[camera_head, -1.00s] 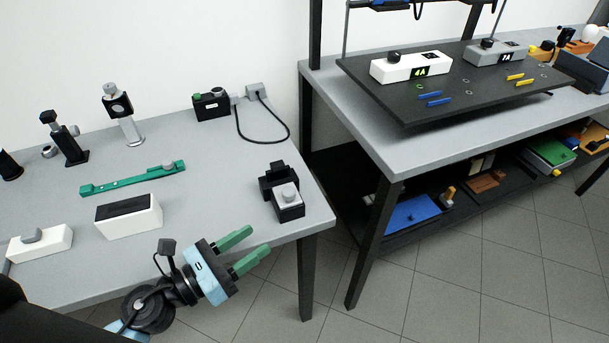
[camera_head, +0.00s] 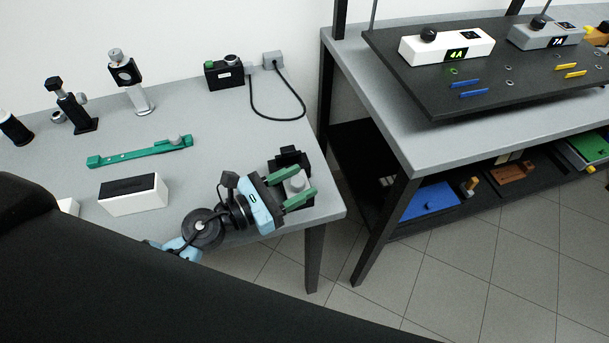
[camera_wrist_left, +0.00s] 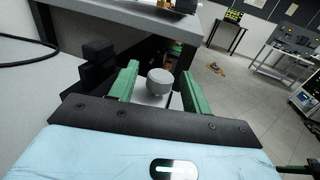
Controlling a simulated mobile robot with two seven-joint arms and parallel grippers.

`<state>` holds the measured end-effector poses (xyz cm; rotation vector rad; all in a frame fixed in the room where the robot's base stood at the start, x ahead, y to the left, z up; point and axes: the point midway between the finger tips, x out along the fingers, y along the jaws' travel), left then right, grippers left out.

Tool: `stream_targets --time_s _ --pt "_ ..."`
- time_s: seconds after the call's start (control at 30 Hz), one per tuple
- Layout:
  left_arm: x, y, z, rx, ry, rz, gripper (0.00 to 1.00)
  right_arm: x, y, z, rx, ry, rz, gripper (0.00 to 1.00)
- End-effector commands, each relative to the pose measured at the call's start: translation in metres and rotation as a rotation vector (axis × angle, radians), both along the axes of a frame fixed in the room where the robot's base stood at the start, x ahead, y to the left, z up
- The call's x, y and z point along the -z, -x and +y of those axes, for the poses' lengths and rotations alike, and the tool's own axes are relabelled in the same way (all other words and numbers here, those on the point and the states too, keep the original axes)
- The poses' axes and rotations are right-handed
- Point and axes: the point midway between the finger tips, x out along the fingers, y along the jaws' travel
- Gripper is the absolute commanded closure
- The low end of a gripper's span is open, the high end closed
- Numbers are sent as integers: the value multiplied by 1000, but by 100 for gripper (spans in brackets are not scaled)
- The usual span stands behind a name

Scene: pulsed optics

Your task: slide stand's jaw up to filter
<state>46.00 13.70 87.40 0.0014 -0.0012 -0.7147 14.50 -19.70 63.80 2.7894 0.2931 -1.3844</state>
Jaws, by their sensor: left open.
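The stand (camera_head: 288,157) is a black block at the table's right front corner, with an upright black part at its back. Its jaw piece carries a round grey knob (camera_head: 297,182), which also shows in the left wrist view (camera_wrist_left: 160,80). My left gripper (camera_head: 306,185) is open, its green fingers on either side of the knob. In the left wrist view a gap shows between the knob and each finger (camera_wrist_left: 158,88). The fingers hide part of the jaw. I cannot make out a separate filter in the stand. My right gripper is not in view.
A black box (camera_head: 225,73) with a cable stands behind. A green rail (camera_head: 140,151) and a white block with a dark top (camera_head: 134,195) lie to the left. Optic posts (camera_head: 130,80) stand at the back left. A second table (camera_head: 400,130) is across a gap.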

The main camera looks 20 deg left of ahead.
Motion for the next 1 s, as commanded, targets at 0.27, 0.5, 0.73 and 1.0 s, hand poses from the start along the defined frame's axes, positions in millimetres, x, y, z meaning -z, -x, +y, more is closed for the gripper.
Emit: stream_targets --time_s 0.27,0.5,0.73,1.0 --pt "0 -18 -15 0 1 1 52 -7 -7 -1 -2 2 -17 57" --pt "1 -19 -16 0 1 2 52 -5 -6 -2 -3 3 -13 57" --pt "1 -18 -16 0 1 2 77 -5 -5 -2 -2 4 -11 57" --pt "1 -18 -16 -1 1 2 100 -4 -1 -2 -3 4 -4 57"
